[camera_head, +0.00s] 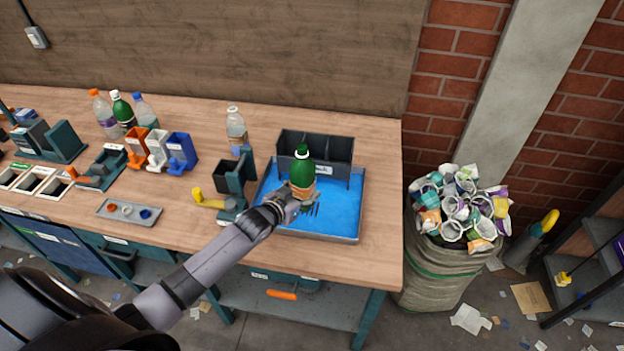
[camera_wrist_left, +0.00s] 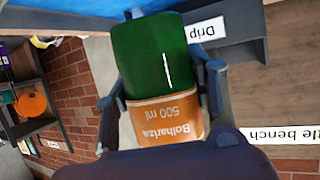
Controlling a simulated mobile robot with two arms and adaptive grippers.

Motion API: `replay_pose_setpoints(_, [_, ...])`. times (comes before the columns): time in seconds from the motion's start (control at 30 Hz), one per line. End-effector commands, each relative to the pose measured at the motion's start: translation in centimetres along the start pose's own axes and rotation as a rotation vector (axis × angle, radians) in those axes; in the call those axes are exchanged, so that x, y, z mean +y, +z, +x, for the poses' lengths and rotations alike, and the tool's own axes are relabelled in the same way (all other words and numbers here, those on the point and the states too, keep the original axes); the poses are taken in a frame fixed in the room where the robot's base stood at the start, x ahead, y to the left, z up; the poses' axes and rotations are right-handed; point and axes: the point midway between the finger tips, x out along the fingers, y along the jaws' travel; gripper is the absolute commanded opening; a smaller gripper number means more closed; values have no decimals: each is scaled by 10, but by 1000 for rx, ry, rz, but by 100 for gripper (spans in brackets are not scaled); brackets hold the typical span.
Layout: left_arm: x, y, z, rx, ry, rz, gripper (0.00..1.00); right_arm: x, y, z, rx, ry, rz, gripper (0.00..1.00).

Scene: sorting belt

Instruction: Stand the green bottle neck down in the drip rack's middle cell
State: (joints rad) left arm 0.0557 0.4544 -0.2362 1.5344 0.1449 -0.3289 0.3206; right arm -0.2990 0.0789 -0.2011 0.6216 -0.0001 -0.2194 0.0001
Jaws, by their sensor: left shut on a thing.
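The green bottle (camera_head: 302,173) is upright with its neck and dark green cap up, its orange label low on the body. My left gripper (camera_head: 292,195) is shut on it from the left, around the label part. In the left wrist view the bottle (camera_wrist_left: 155,60) stands between the two fingers (camera_wrist_left: 162,98), and its neck is out of sight. The drip rack (camera_head: 325,169) is a dark box with three open cells at the back of a blue tray (camera_head: 345,206). The bottle is in front of the rack, and its cap overlaps the rack's front in the picture. My right gripper is not in view.
A clear bottle (camera_head: 236,130) stands left of the rack. A dark teal stand (camera_head: 236,182) with a yellow-handled tool (camera_head: 208,201) is left of the tray. Several other bottles, one of them green (camera_head: 123,112), stand at the far left. The bench right of the tray is clear.

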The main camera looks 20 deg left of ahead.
Motion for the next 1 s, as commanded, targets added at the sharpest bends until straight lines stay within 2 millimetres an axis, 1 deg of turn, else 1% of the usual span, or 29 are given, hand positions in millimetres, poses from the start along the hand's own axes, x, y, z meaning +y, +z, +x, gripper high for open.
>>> replay_pose_setpoints(0.17, [-10, -1, -1, 3, -46, 108, 31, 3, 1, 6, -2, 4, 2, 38])
replay_pose_setpoints(0.27, [-20, -3, -1, 4, -94, 225, 31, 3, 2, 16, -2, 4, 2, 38])
replay_pose_setpoints(0.5, [-46, -11, -4, 4, -225, 543, 31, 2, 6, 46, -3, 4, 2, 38])
replay_pose_setpoints(0.67, [-63, -17, -7, 4, -305, 734, 31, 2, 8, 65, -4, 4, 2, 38])
replay_pose_setpoints(0.7, [-64, -24, -10, 5, -327, 789, 31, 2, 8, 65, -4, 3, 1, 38])
replay_pose_setpoints(1.0, [-78, -57, -23, 4, -494, 1191, 31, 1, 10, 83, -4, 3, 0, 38])
